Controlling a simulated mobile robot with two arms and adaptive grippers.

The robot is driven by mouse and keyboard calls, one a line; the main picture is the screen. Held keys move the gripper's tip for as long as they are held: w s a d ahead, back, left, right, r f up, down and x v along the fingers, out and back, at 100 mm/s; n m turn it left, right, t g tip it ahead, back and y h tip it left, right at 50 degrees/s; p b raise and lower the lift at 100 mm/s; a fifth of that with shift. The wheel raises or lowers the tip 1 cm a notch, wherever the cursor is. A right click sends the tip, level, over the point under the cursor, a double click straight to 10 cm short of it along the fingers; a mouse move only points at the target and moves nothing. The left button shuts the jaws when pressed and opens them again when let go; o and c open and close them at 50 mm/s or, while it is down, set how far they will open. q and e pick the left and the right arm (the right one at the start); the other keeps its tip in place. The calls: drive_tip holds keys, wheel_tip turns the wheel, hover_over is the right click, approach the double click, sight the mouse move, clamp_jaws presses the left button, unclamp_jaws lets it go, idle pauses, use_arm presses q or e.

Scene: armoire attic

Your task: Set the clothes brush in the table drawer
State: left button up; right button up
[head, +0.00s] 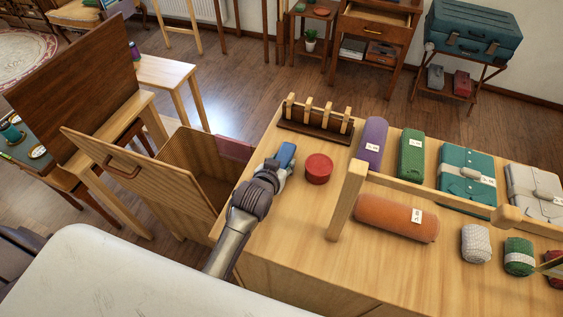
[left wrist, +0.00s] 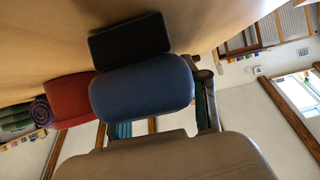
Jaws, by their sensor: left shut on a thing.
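The clothes brush is a blue block (head: 287,153) at the tip of my left gripper (head: 281,164), over the left end of the wooden table (head: 268,207). In the left wrist view the brush (left wrist: 142,90) shows its blue rounded body and a black pad (left wrist: 130,38) against the wood surface. My left gripper is shut on it. An open, deep wooden drawer (head: 140,178) with a handle on its front sticks out at the table's left side. A dark red thing (head: 235,148) shows at its far inner end. My right gripper is not in view.
A round red tin (head: 319,168) stands just right of the brush. A peg rack (head: 316,120) is behind it. Rolled cloths, purple (head: 371,143), green (head: 411,154) and orange (head: 396,218), lie farther right around a wooden rail (head: 437,193). A tilted dark board (head: 75,85) stands beyond the drawer.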

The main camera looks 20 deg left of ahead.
use_arm(q)
drive_tip(key=shift+f, duration=0.15)
drive_tip(key=o, duration=1.2)
drive_tip(key=shift+r, duration=0.2)
